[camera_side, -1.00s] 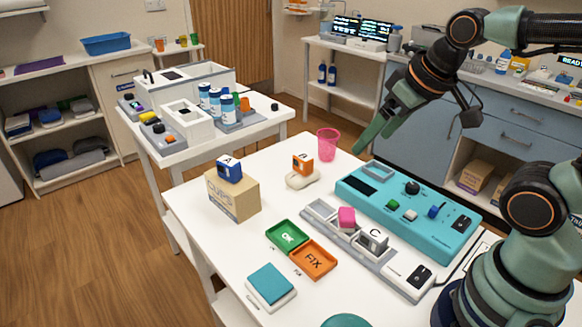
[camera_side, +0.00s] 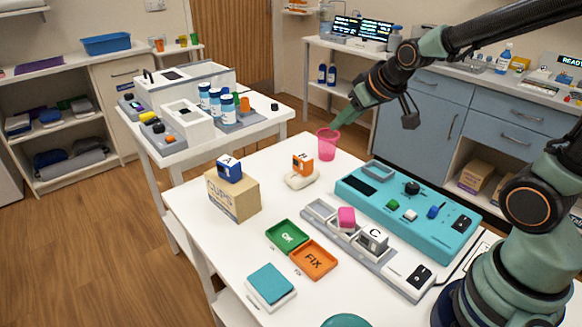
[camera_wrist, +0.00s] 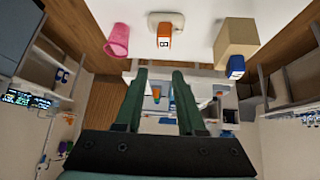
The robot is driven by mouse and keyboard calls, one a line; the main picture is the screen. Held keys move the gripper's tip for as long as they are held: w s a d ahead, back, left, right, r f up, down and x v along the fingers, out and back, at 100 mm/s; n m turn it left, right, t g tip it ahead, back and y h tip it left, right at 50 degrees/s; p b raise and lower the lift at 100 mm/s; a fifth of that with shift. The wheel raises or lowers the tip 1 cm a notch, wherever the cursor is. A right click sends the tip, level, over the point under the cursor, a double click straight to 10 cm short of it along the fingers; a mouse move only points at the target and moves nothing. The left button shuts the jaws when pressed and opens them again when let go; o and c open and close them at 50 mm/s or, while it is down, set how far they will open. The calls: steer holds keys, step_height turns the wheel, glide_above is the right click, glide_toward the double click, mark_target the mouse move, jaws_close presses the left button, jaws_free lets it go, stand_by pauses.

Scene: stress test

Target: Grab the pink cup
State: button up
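The pink cup (camera_side: 327,147), a translucent tumbler, stands upright at the far corner of the white table. It also shows at the upper left of the wrist view (camera_wrist: 116,42). My gripper (camera_side: 338,120) is in the air, its green fingertips appearing just above the cup's rim in the side view. In the wrist view my two green fingers (camera_wrist: 159,78) are apart with nothing held between them. The cup lies to the left of both fingers there, not between them.
An orange B block (camera_side: 302,162) on a white base stands near the cup. A cardboard box (camera_side: 235,197) carries a blue A block (camera_side: 229,169). A teal control panel (camera_side: 365,190) lies to the right of the cup. The table (camera_side: 240,245) is bare at the front left.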

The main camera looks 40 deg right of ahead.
steer(key=w+d+f+t+h, duration=0.1)
steer(key=w+d+f, duration=0.4)
steer(key=w, duration=0.1)
steer(key=m+t+h, duration=0.1)
glide_above(321, 159)
steer(key=shift+w+d+f, duration=0.1)
steer(key=shift+w+f, duration=0.05)
steer(key=shift+f, duration=2.8)
steer(key=shift+w+d+f, duration=0.1)
steer(key=shift+w+f, duration=0.05)
steer(key=shift+f, duration=2.8)
jaws_close()
